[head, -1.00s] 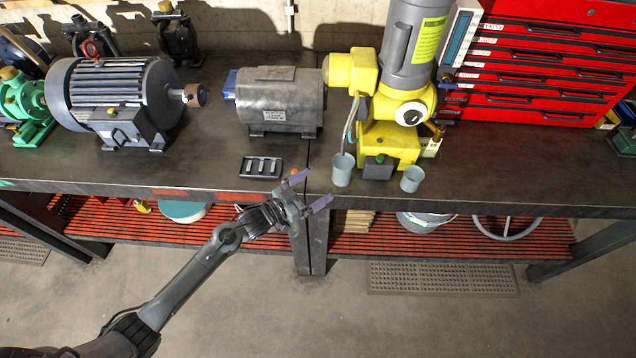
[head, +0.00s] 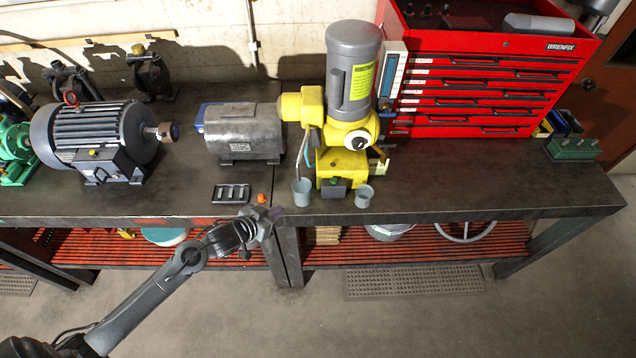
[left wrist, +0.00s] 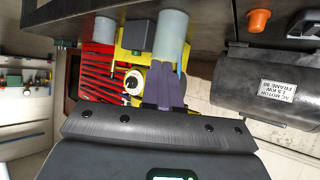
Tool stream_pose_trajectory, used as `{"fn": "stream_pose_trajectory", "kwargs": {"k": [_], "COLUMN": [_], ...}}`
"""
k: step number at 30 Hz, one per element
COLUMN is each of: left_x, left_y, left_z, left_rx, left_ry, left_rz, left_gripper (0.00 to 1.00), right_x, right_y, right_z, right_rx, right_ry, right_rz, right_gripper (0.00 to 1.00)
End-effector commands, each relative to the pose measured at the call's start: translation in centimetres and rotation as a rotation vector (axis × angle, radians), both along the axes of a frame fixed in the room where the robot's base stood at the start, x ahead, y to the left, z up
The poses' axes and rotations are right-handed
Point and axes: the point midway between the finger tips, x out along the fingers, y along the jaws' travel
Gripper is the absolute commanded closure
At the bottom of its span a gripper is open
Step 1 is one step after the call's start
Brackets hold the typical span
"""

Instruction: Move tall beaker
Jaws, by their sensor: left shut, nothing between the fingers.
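Two grey-blue beakers stand upright near the front edge of the bench, in front of the yellow pump. The taller-looking beaker (head: 301,193) is on the left and the shorter beaker (head: 364,196) on the right. In the left wrist view the nearer, taller beaker (left wrist: 172,38) is just beyond the finger ends, and the other beaker (left wrist: 104,30) is farther left. My left gripper (head: 276,214) is at the bench's front edge, left of and in front of the tall beaker, apart from it. Its purple fingers (left wrist: 164,87) are shut and empty. My right gripper is out of view.
The yellow pump (head: 342,165) with its grey motor stands close behind the beakers. A small orange object (head: 262,198) and a dark slotted block (head: 231,194) sit left of my gripper. A grey motor (head: 245,135) stands behind them. The benchtop (head: 455,185) right of the beakers is clear.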

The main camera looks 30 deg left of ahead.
Motion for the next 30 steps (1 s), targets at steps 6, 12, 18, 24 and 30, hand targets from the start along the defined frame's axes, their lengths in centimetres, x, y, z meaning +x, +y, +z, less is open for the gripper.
{"fn": "stream_pose_trajectory", "kwargs": {"k": [6,12,18,24,30], "left_x": [-2.9,-2.1,0.8,4.3,7.3], "left_y": [0.9,0.8,0.5,0.2,-0.2], "left_z": [0.6,0.2,0.3,0.4,0.3], "left_rx": [0.025,0.025,0.025,0.023,0.024], "left_ry": [0.060,0.069,0.067,0.066,0.068], "left_rz": [-0.004,-0.005,-0.005,-0.004,-0.005], "left_gripper": [1.00,1.00,1.00,1.00,1.00], "right_x": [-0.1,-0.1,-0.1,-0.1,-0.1], "right_y": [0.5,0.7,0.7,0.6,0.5], "right_z": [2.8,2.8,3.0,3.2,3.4], "right_rx": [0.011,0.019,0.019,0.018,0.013], "right_ry": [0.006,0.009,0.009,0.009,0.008], "right_rz": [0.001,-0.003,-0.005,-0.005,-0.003], "right_gripper": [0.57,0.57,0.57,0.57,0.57]}}
